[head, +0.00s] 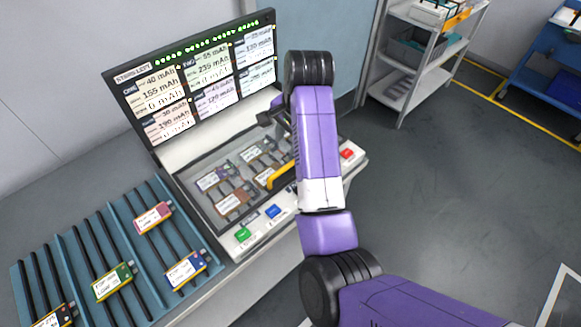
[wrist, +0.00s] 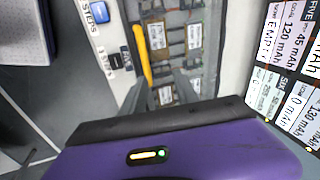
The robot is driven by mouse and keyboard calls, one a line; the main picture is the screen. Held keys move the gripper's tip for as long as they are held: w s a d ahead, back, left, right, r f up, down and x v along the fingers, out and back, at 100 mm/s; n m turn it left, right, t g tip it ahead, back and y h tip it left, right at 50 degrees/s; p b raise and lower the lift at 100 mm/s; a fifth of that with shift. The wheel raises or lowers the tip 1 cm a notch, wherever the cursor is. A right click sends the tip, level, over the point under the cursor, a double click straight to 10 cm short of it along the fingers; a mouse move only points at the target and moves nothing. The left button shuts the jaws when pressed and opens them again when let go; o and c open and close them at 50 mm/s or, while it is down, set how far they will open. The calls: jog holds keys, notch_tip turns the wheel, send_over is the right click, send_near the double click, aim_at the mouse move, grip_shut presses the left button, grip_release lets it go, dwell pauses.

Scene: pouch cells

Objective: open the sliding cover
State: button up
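The sliding cover (head: 215,170) looks like a clear panel over the bay of the test station and appears closed, with several pouch cells visible beneath it. Its yellow handle (head: 280,176) stands at the right side of the bay in the head view. The handle also shows in the wrist view (wrist: 142,54), just beyond and left of my gripper (wrist: 160,80). The two grey fingers look spread apart with nothing between them, and they appear apart from the handle. In the head view my arm hides most of the gripper and part of the bay's right side.
A screen (head: 205,75) stands behind the bay. A green button (head: 243,234), a blue button (head: 273,212) and a red button (head: 347,154) are on the front panel. A blue rack (head: 75,240) with several cells lies at left. A shelf cart (head: 415,75) stands behind right.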

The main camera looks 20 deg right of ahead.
aim_at(285, 167)
jog(key=shift+m+g, duration=0.5)
jog(key=shift+g, duration=0.2)
jog(key=shift+s+a+f+p, duration=0.15)
jog(key=shift+f, duration=1.25)
jog(key=shift+s+a+f+p, duration=0.15)
jog(key=shift+a+f, duration=0.05)
jog(key=shift+f, duration=1.15)
jog(key=shift+s+a+f+p, duration=0.15)
jog(key=shift+f, duration=1.25)
grip_shut()
